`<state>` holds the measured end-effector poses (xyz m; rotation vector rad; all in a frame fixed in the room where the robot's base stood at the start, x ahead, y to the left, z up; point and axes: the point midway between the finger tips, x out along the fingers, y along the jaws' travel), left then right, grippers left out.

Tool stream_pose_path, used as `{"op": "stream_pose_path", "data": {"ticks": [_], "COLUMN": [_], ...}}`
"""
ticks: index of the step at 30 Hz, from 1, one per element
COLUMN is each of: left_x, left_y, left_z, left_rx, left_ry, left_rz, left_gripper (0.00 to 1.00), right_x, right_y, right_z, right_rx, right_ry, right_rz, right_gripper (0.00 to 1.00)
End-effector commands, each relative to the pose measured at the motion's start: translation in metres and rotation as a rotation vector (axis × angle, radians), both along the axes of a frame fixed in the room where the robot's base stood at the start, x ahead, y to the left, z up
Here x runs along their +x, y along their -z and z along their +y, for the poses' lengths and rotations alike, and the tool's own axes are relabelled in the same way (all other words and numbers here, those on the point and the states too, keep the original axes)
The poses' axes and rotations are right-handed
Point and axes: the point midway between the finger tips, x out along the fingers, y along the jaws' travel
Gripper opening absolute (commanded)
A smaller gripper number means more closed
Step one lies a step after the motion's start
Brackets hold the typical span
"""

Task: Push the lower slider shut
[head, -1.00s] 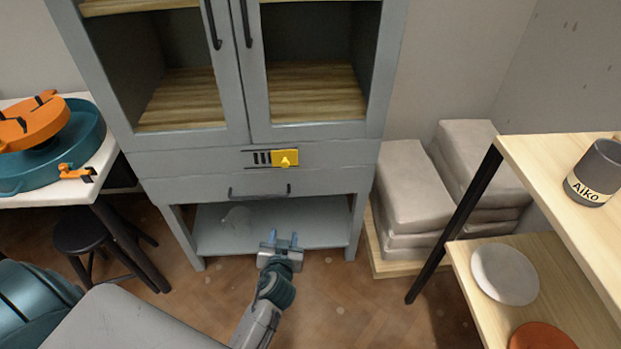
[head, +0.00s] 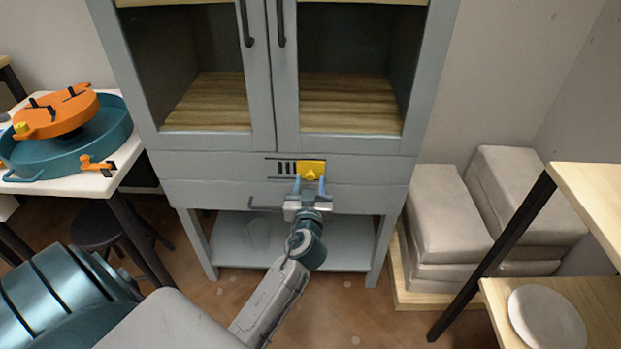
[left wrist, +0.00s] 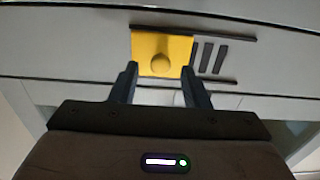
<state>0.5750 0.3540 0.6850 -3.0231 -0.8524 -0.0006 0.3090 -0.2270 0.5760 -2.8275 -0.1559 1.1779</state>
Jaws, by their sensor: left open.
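The slider is a yellow plate with a round knob (head: 311,170) on the grey cabinet's front, between dark rails. Several dark vent slots (head: 287,168) show uncovered to its left. In the left wrist view the yellow plate (left wrist: 146,46) is at top centre, with the slots (left wrist: 208,57) to its right. My left gripper (head: 309,187) is open just below the knob. In the left wrist view the fingertips (left wrist: 159,70) stand on either side of the knob's lower area; I cannot tell whether they touch the plate. No second slider shows. My right gripper is not in view.
A drawer handle (head: 265,203) is partly hidden behind my left gripper. Glass doors with dark handles (head: 247,25) are above. A table with a teal basin (head: 75,150) stands left; stacked grey sacks (head: 450,215) and a wooden shelf with a white plate (head: 547,318) stand right.

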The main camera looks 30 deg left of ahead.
Motion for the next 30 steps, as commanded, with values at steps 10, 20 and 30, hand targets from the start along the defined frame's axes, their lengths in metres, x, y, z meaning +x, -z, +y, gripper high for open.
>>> {"op": "stream_pose_path", "data": {"ticks": [10, 20, 30], "left_x": [0.017, 0.016, 0.009], "left_y": [0.000, 0.001, 0.003], "left_z": [0.010, 0.010, 0.021], "left_rx": [-0.001, -0.001, 0.004], "left_ry": [0.000, 0.000, -0.002], "left_rz": [0.000, 0.000, 0.001], "left_gripper": [0.42, 0.07, 0.00], "right_x": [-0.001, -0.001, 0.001], "right_y": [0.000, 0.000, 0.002], "right_z": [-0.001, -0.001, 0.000], "right_rx": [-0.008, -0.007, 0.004], "right_ry": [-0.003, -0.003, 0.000], "right_rz": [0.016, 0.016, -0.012], "right_gripper": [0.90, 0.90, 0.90]}}
